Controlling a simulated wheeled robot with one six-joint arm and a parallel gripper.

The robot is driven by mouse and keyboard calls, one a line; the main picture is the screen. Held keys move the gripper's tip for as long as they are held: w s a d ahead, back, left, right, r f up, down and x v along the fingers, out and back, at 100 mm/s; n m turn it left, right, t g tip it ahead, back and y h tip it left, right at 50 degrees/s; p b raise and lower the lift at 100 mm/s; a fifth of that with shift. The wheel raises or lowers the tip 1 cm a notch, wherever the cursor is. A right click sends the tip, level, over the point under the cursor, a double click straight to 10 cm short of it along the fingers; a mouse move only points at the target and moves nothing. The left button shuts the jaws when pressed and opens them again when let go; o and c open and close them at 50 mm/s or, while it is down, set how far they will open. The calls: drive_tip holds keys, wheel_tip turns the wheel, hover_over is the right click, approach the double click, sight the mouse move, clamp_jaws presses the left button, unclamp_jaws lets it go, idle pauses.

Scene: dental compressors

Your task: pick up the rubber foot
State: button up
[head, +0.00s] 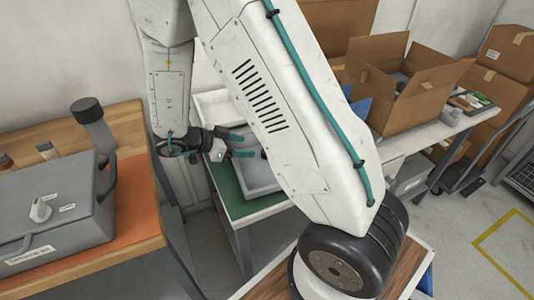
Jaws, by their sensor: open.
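My gripper (243,146) points to the right, its two teal fingers apart with nothing seen between them. A small dark shape (264,154) shows in the tray just right of the fingertips, partly hidden by my arm. It may be the rubber foot, but it is too small and covered to be sure. My large white arm link hides the right part of the tray.
A grey case (60,222) and a black-capped grey cylinder (92,118) stand on the orange-topped wooden bench (138,205) at left. An open cardboard box (405,95) stands on the table at right. Open floor (450,235) lies at lower right.

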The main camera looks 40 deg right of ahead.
sight(267, 151)
drive_tip(key=x, duration=0.5)
drive_tip(key=s+x, duration=0.1)
drive_tip(key=x, duration=0.2)
drive_tip(key=shift+a+f, duration=0.1)
drive_tip(key=shift+a, duration=0.05)
drive_tip(key=c, duration=1.1)
